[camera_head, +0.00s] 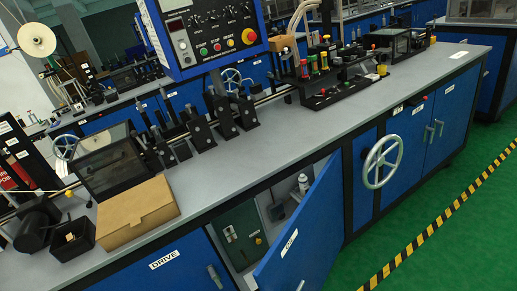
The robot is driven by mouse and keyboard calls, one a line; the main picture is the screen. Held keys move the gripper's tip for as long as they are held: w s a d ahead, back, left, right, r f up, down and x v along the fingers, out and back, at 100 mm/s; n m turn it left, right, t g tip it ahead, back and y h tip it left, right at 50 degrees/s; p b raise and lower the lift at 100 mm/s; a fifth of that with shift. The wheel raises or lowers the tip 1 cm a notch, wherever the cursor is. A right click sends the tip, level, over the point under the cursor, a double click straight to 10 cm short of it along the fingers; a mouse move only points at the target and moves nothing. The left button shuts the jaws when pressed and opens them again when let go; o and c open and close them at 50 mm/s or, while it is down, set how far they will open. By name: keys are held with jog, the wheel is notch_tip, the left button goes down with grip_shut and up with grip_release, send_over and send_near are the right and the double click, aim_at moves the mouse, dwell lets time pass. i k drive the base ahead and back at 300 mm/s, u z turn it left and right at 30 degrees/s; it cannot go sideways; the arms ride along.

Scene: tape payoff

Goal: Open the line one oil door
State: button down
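A blue cabinet door (312,232) stands swung outward from the front of the long grey workbench (262,158), at the lower middle. Its small white label (289,242) is tilted and too small to read surely. Behind it the cabinet opening (262,212) shows, with a dark green box (238,232) and a small white bottle (303,184) inside. The door's hinge side seems to be at the right, by the dark frame post. My gripper is not in view, so its state does not show.
A blue door marked DRIVE (163,260) is left of the opening. A grey handwheel (382,162) sticks out at the right. A cardboard box (137,212) and machine parts stand on the bench. Green floor (432,215) with a yellow-black stripe (440,222) lies clear at right.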

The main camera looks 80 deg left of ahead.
aim_at(307, 248)
jog(key=u, duration=0.05)
jog(key=k, duration=1)
jog(key=u, duration=0.6)
jog(key=i, duration=1)
jog(key=z, duration=0.05)
